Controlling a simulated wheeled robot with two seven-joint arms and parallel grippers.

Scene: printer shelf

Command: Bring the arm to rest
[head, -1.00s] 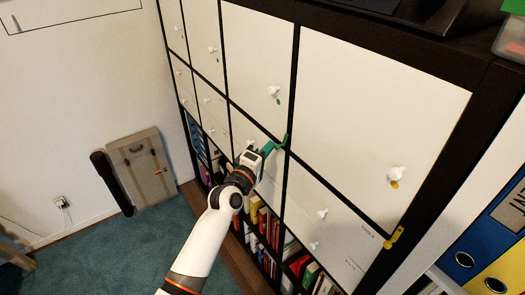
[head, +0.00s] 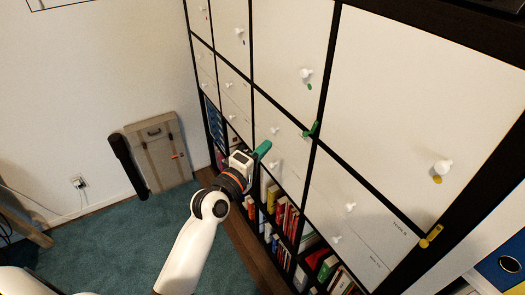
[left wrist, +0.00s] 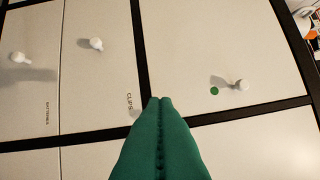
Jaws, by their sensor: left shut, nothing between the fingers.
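My left arm comes in from the bottom of the head view, and its gripper (head: 263,149) has green fingers. The fingers are shut with nothing between them, held in front of the white cabinet doors. In the left wrist view the shut green fingers (left wrist: 160,110) point toward the cabinet front, near a dark divider between the door panels. I cannot tell the exact gap to the cabinet. My right gripper does not show.
The tall dark-framed cabinet (head: 331,95) has white doors with round white knobs (head: 442,167). Green (head: 311,130) and yellow (head: 431,237) pieces stick out from its frame. Books (head: 285,215) fill the lower shelves. A beige case (head: 160,150) leans on the wall. The teal carpet (head: 130,240) is mostly clear.

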